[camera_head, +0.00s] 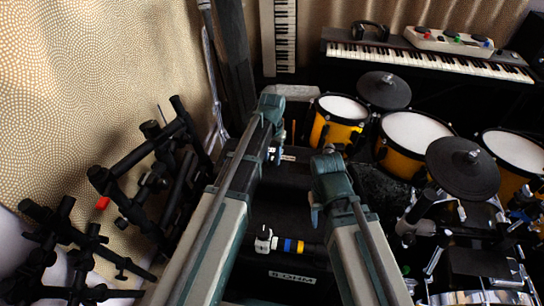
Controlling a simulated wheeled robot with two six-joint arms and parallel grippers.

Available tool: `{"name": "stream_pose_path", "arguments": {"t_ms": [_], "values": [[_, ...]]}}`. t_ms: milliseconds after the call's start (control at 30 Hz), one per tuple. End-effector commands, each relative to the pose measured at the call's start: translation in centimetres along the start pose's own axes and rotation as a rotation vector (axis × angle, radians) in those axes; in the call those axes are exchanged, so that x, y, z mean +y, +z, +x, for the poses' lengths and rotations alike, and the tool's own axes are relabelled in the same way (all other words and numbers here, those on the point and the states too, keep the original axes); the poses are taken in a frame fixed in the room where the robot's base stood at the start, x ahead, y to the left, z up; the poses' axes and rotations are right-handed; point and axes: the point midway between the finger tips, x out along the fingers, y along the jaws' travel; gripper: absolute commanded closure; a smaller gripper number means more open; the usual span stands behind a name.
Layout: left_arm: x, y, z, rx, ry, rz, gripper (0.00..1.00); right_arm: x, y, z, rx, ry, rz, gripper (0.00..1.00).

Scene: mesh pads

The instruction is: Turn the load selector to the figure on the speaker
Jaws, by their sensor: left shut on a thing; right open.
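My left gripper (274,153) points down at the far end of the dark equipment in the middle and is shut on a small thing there. That thing is mostly hidden by the fingers; it seems to be the load selector, but its setting cannot be read. A small pale label (288,157) is just right of it. A black box (285,290) nearer to me, apparently the speaker, bears a white label (293,276) that reads "8 OHM". My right gripper (316,220) is open and empty above the dark surface, apart from the label.
A banded plug-like piece (290,246) lies near the label. Yellow drums (339,109) and cymbals (462,167) crowd the right. Black stands (150,165) fill the left. A keyboard (430,60) is at the back.

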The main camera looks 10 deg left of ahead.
Motion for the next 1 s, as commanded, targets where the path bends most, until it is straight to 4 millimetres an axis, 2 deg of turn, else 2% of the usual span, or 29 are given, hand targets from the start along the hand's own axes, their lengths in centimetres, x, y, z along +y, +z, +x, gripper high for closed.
{"name": "stream_pose_path", "arguments": {"t_ms": [433, 467, 600, 633, 1000], "values": [[0.00, 0.00, 0.01, 0.000, 0.000, 0.009, 1.00, 0.00, 0.00, 0.01, 0.000, 0.000, 0.000, 0.50], [0.00, 0.00, 0.01, 0.000, 0.000, 0.009, 0.59, 0.00, 0.00, 0.01, 0.000, 0.000, 0.000, 0.50], [0.00, 0.00, 0.00, 0.000, 0.000, 0.009, 0.34, 0.00, 0.00, 0.00, 0.000, 0.000, 0.000, 0.50], [0.00, 0.01, 0.00, 0.000, 0.000, 0.009, 0.31, 0.00, 0.00, 0.00, 0.000, 0.000, 0.000, 0.50], [0.00, 0.00, -0.22, 0.000, 0.000, 0.008, 0.31, 0.02, 0.01, -0.22, 0.000, 0.000, 0.000, 0.50]]}}
